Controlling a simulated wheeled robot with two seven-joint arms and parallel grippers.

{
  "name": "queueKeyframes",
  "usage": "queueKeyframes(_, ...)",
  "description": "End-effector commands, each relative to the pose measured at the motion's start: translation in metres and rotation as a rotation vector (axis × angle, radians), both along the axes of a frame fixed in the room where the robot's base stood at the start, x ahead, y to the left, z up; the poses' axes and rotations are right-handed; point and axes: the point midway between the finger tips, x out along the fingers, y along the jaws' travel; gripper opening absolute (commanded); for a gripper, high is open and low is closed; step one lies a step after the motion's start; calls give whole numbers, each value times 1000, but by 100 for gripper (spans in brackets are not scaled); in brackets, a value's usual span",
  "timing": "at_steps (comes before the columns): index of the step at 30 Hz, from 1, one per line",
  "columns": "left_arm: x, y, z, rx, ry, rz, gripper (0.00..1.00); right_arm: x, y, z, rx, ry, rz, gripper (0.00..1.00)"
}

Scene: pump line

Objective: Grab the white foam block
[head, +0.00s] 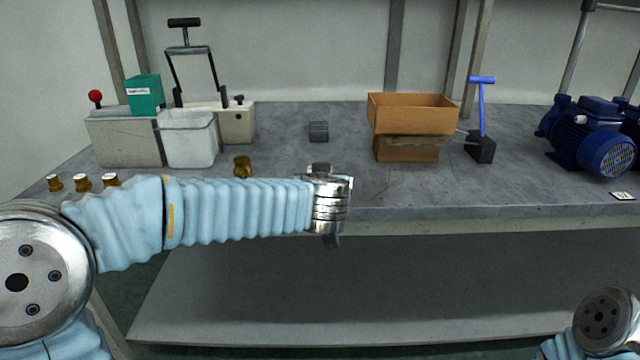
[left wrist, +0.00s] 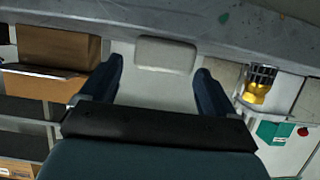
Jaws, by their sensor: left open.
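The white foam block (left wrist: 166,56) is a pale, rounded rectangular block in the upper middle of the left wrist view. My left gripper (left wrist: 159,68) is open, with one dark finger on each side of the block's image. The block appears beyond the fingertips; I cannot tell the exact gap, and no contact shows. In the head view my left arm reaches across the front of the bench, and its metal wrist mostly hides the gripper. I cannot make out the block clearly there. My right gripper is not in view.
On the bench (head: 430,195), a cardboard box (head: 412,115) stands right of my wrist. A white bin (head: 187,140) and brass fitting (head: 242,166) are left. A dark ribbed piece (head: 318,131) lies behind. Blue pumps (head: 590,140) stand far right. Bench front right is mostly clear.

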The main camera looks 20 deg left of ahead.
Motion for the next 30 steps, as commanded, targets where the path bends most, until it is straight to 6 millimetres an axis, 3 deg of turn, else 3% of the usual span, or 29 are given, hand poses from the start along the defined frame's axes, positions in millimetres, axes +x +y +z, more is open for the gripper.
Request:
queueKeyframes(9, 41, 13, -16, 1, 2, 1, 89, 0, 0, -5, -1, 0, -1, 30)
queueKeyframes(17, 43, 13, -16, 1, 1, 1, 88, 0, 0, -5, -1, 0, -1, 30)
queueKeyframes(27, 43, 13, -16, 1, 1, 0, 36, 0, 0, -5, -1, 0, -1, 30)
queueKeyframes(30, 43, 13, -15, 0, 1, 0, 34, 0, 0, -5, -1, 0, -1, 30)
